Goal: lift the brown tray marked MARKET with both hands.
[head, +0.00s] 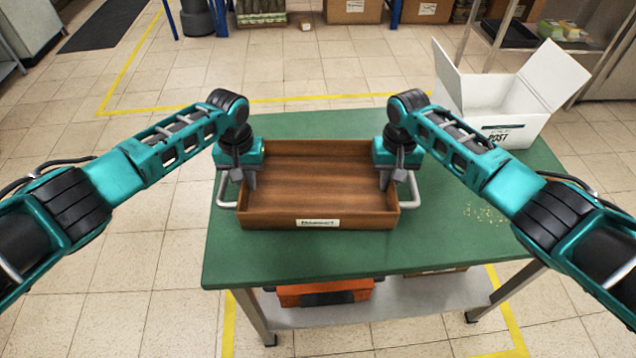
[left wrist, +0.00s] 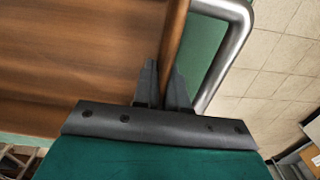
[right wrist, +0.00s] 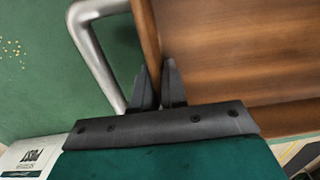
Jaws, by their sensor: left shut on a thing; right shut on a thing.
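The brown wooden tray (head: 318,188) appears to rest on the green table, empty, with a white label on its front wall whose print is blurred. A metal loop handle sticks out from each end. My left gripper (head: 250,181) is shut on the tray's left wall, inside the handle; the left wrist view shows its fingers (left wrist: 164,66) on either side of the wooden wall. My right gripper (head: 385,181) is shut on the right wall in the same way, its fingers (right wrist: 155,68) astride the wall. Neither gripper holds a metal handle.
The green table (head: 480,235) has free room to the right and in front of the tray. An open white box (head: 515,128) marked POST stands at the back right corner. Small yellowish bits (head: 487,212) lie on the right. An orange case (head: 325,290) sits on the lower shelf.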

